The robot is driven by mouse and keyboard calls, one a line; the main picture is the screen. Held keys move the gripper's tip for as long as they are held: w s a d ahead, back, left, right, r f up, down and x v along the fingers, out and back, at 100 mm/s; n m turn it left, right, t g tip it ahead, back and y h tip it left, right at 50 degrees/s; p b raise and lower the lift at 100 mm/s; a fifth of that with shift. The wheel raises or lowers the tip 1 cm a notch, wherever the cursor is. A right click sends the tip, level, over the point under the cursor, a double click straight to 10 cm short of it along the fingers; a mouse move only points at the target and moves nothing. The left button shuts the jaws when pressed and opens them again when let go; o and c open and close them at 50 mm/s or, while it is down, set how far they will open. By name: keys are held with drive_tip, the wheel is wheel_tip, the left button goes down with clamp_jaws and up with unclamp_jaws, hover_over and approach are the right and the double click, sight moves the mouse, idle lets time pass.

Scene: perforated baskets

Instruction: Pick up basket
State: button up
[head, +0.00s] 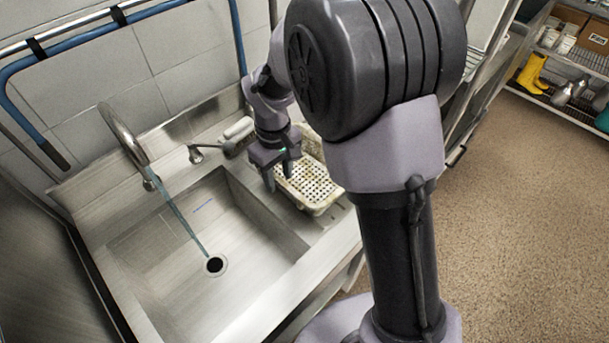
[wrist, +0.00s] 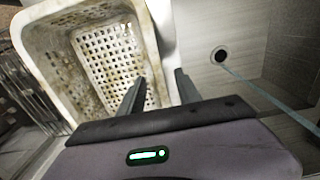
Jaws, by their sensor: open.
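A cream perforated basket (head: 310,188) with brown stains stands on the steel counter to the right of the sink. It looks empty, and my arm hides part of it in the head view. In the wrist view the basket (wrist: 100,65) fills the upper left, with its holed floor in sight. My gripper (head: 278,180) is over the basket's left side. In the wrist view the gripper (wrist: 160,88) is open, with one finger over the basket's inside and the other outside, on the sink side. The basket's right wall shows between the fingers; I cannot tell whether they touch it.
The steel sink (head: 190,265) lies left of the basket, with water running from a curved tap (head: 125,135) to the drain. A bottle-like object (head: 238,130) lies behind. A wire rack (head: 575,60) stands far right beyond open floor.

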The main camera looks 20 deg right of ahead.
drive_tip(key=shift+r, duration=0.1)
drive_tip(key=shift+c, duration=0.2)
clamp_jaws()
idle(1.1)
